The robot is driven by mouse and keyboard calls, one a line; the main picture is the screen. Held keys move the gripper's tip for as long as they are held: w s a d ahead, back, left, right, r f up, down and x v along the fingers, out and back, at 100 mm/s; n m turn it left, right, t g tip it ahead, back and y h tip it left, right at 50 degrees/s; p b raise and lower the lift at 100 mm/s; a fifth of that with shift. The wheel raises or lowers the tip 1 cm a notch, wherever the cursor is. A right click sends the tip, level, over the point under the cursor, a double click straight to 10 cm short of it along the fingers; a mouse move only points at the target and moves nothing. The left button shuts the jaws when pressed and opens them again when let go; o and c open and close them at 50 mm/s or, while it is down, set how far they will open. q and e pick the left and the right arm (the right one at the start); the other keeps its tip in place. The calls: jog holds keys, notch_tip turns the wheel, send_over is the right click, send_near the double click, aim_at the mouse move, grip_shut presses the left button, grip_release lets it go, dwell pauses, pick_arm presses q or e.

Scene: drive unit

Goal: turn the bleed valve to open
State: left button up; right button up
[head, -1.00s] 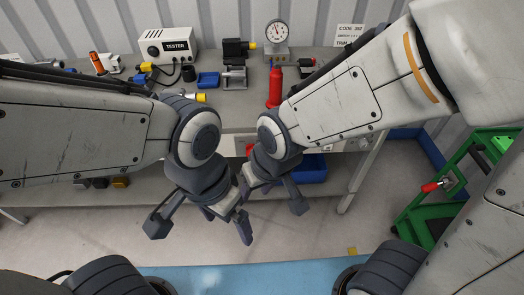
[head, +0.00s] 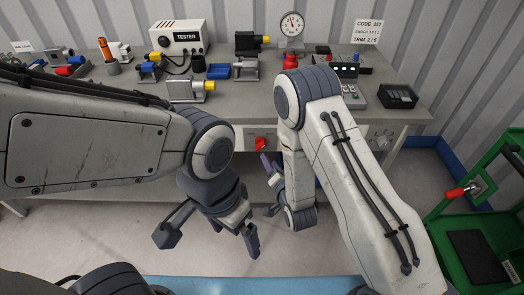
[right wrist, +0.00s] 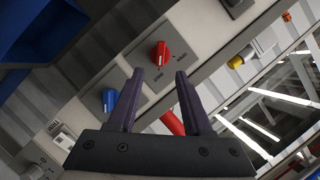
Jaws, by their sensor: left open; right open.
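A red knob (head: 261,144) sits on the front panel under the bench's edge in the head view. In the right wrist view the red knob (right wrist: 160,55) is on a pale panel, just beyond my open, empty right gripper (right wrist: 158,77). A blue knob (right wrist: 109,99) is on the same panel, left of the fingers. I cannot read which knob is the bleed valve. In the head view my right gripper (head: 268,185) is below and close to the red knob, apparently apart from it. My left gripper (head: 210,243) is open and empty, lower and to the left.
A green cart (head: 440,235) stands at right. A red rod-like part (right wrist: 171,122) shows between the fingers in the right wrist view.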

aim_at(262, 147)
jog(key=x, duration=0.9)
jog(key=shift+w+a, duration=0.2)
jog(key=shift+w, duration=0.15)
grip_shut()
